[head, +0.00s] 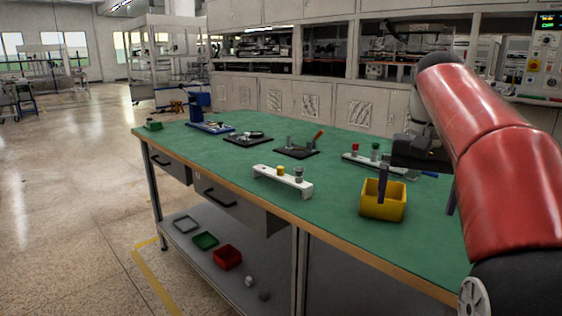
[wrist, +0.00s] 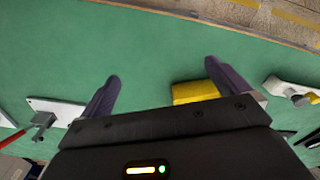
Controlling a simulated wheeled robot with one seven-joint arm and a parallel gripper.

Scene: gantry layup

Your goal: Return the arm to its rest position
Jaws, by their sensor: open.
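My gripper (head: 417,185) is over the right part of the green workbench (head: 215,150), at the end of my red arm. In the head view one finger hangs in front of the yellow bin (head: 395,205) and the other shows to its right. In the wrist view the two fingers of my gripper (wrist: 168,88) are wide apart with nothing between their tips. The yellow bin (wrist: 195,91) shows there behind the right finger and is partly hidden by the gripper body. I cannot tell the exact height of the fingers above the bench.
A white rack (head: 265,176) with a yellow and a grey piece stands left of the bin. Another white rack (head: 362,161) with coloured pieces stands behind it. Black fixtures (head: 296,152) and a blue fixture (head: 210,127) line the back. Green bench surface is clear along the front left.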

